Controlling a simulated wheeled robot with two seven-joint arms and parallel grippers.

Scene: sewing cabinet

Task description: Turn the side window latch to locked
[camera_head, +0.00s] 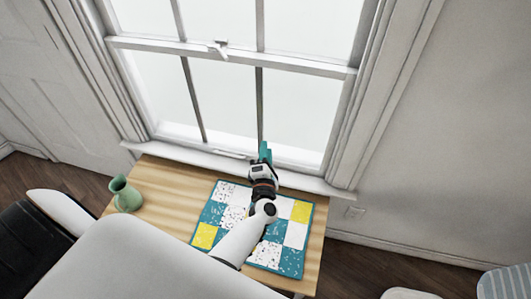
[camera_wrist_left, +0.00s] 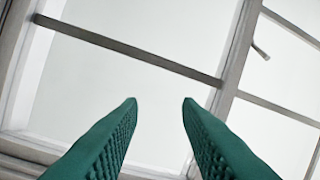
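The window latch (camera_head: 218,48) is a small pale lever on the middle rail of the white sash window (camera_head: 230,44). Its lever sticks out at a slant. In the left wrist view a small lever that looks like the latch (camera_wrist_left: 261,51) sits at the upper right, beside a window bar. My left gripper (camera_head: 265,150) is in front of the lower panes, below and right of the latch, and apart from it. Its teal fingers (camera_wrist_left: 160,102) are open with nothing between them. My right gripper is not in view.
A wooden table (camera_head: 160,180) stands below the window sill (camera_head: 330,189). It bears a green jug (camera_head: 125,194) and a teal, white and yellow patchwork (camera_head: 297,235) under my left arm. A striped item (camera_head: 505,284) is at the lower right. The space before the panes looks clear.

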